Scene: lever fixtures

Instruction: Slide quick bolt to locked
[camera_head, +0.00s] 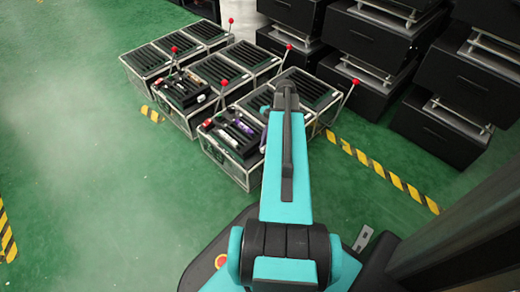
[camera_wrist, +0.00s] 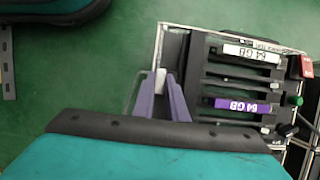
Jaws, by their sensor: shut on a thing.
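In the wrist view, my gripper (camera_wrist: 162,92) has its two purple fingers closed at the left edge of a black slotted fixture (camera_wrist: 200,50). A small whitish piece (camera_wrist: 160,76), which looks like the quick bolt's knob, sits between the fingertips. The rest of the bolt and its catch are hidden or too small to tell, so its position along its travel is unclear. In the head view my arm reaches over the nearest fixture case (camera_head: 222,158), and the fingers are hidden behind it.
The fixture holds a white-labelled 64 GB module (camera_wrist: 245,53) and a purple-labelled one (camera_wrist: 240,106). Red-knobbed levers (camera_head: 225,83) stand up around the cases. Black cabinets (camera_head: 370,40) are stacked behind. Green floor (camera_head: 90,130) is clear to the left.

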